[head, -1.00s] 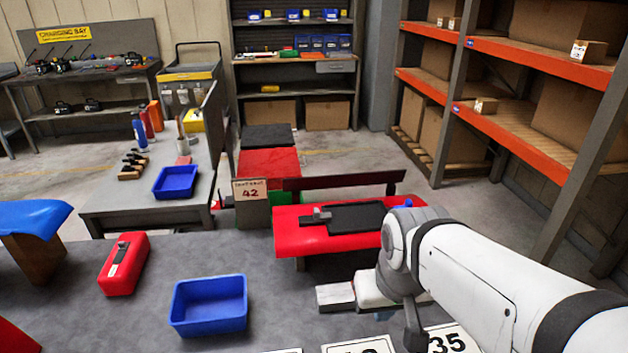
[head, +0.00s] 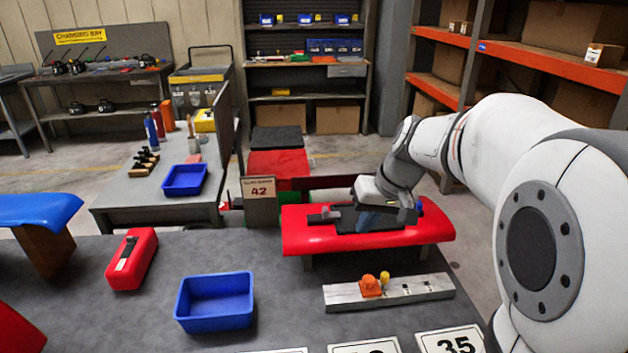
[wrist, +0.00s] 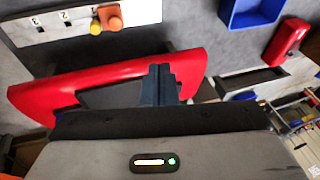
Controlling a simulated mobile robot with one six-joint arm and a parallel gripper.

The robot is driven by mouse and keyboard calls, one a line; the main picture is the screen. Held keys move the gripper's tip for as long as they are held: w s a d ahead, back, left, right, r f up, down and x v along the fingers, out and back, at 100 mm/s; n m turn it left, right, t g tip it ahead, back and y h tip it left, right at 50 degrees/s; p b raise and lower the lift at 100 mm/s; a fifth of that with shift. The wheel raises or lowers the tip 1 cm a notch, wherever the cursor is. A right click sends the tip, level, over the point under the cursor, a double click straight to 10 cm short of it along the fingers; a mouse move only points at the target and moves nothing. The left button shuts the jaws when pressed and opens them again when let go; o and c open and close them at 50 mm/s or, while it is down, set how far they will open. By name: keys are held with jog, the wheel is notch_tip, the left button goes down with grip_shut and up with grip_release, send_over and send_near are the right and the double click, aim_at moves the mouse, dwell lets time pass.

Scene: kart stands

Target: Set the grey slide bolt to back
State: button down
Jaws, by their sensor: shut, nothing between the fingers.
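A grey block-like piece, seemingly the slide bolt (head: 325,216), sits at the left of the dark plate (head: 371,241) on the red panel (head: 432,228). My gripper (head: 366,226) points down over the plate, to the right of that piece. Its fingers are closed together and hold nothing. In the wrist view the closed fingertips (wrist: 159,70) show in front of the red panel (wrist: 183,66) and its dark plate (wrist: 112,95). The bolt is not clear in the wrist view. I cannot tell whether the fingers touch anything.
A grey strip (head: 434,286) with orange and yellow knobs lies in front of the red panel. A blue bin (head: 214,300) and a red box (head: 131,260) with a dark slot stand to the left. Bare grey tabletop lies between.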

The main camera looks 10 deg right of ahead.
jog(key=w+d+t+y, duration=0.1)
jog(key=w+d, duration=0.2)
jog(key=w, duration=0.4)
jog(key=w+d+f+y+b, duration=0.1)
jog(key=w+d, duration=0.3)
jog(key=w, duration=0.4)
jog(key=shift+w+f+n+t+y, duration=0.2)
jog(key=shift+f+n+t+y, duration=0.1)
jog(key=shift+n+t+y, duration=0.1)
send_near(330, 213)
jog(key=f, duration=0.1)
jog(key=w+d+f, duration=0.1)
jog(key=f, duration=0.2)
jog(key=shift+w+d, duration=0.25)
jog(key=shift+w, duration=0.15)
jog(key=a, duration=0.1)
jog(key=a+p, duration=0.1)
jog(key=a, duration=0.1)
jog(key=shift+w+a+f, duration=0.1)
jog(key=shift+a+f, duration=0.05)
jog(key=shift+f, duration=0.05)
jog(key=shift+a+f, duration=0.1)
jog(key=shift+a, duration=0.4)
